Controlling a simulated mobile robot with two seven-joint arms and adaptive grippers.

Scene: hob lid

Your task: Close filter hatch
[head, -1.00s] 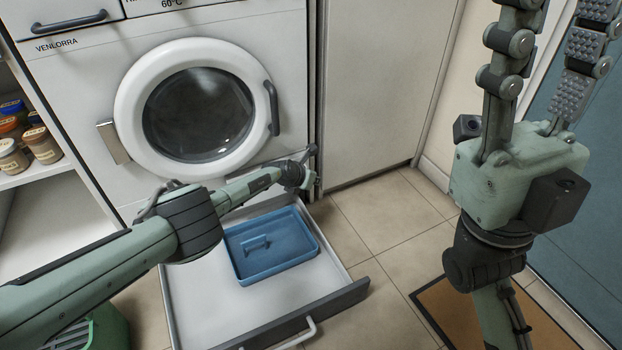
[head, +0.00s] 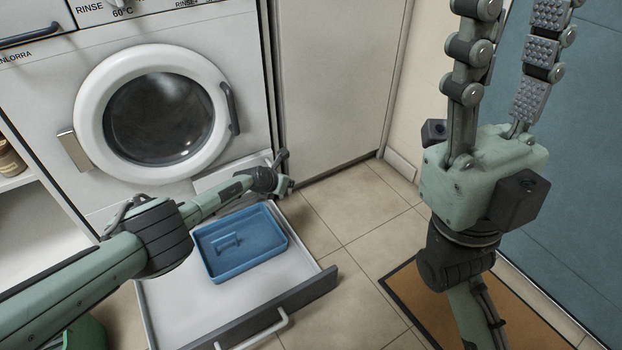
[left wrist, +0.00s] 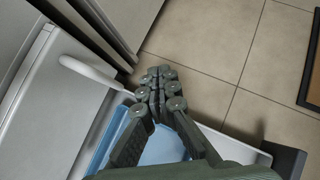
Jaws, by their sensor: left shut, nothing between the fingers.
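The filter hatch seems to be the pale flap (head: 235,173) at the lower right of the washing machine's front, partly hidden behind my left arm; I cannot tell how far it stands open. In the left wrist view, a pale panel with a rounded white handle (left wrist: 88,71) is left of my fingers. My left gripper (head: 283,172) is shut and empty, just right of the flap in the head view; its closed fingers also show in the left wrist view (left wrist: 160,80), apart from the handle there. My right gripper (head: 512,25) is raised at the right, fingers spread, tips out of frame.
The washing machine's round door (head: 158,118) is shut. Below it, an open drawer (head: 185,305) holds a blue tray (head: 240,243) beneath my left forearm. A tall cabinet (head: 335,80) stands right of the machine. Tiled floor (head: 350,215) is clear between drawer and mat (head: 425,310).

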